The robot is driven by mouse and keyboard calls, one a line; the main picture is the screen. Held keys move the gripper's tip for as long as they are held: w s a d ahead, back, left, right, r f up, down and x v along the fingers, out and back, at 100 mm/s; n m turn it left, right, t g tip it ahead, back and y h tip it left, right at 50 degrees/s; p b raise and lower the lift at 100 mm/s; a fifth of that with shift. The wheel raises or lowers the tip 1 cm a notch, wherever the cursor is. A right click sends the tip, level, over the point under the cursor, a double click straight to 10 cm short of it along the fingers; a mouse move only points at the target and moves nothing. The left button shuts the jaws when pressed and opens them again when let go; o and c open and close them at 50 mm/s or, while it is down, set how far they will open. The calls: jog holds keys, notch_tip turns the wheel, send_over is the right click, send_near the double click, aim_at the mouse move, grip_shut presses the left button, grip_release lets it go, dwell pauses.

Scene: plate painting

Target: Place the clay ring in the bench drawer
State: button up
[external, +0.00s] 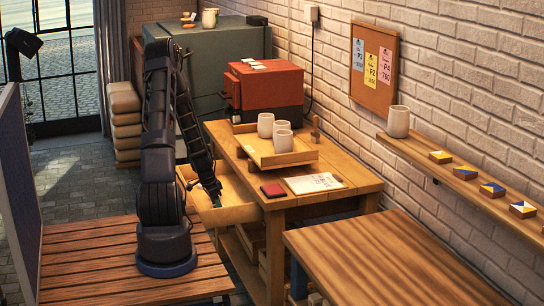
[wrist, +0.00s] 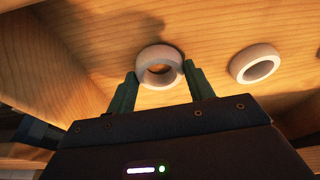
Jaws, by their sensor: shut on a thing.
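A pale clay ring (wrist: 174,57) sits between the two fingers of my gripper (wrist: 161,80) in the wrist view, and the gripper is shut on it. A second, similar pale ring (wrist: 237,67) lies to its right on the wooden surface, apart from the gripper. In the external view the bench drawer (external: 236,214) is pulled open at the left side of the bench. My gripper (external: 217,201) is down at the drawer, pointing into it. The rings are too hidden or small to make out there. I cannot tell whether the held ring touches the drawer floor.
A red kiln-like box (external: 270,92) stands behind. The drawer walls are close around my gripper. The front table (external: 390,260) is bare.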

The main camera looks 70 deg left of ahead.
jog(key=shift+f, duration=0.35)
jog(key=o, duration=1)
jog(key=shift+c, duration=0.2)
jog(key=v, duration=1.2)
jog(key=shift+r, duration=0.2)
jog(key=shift+d, duration=0.1)
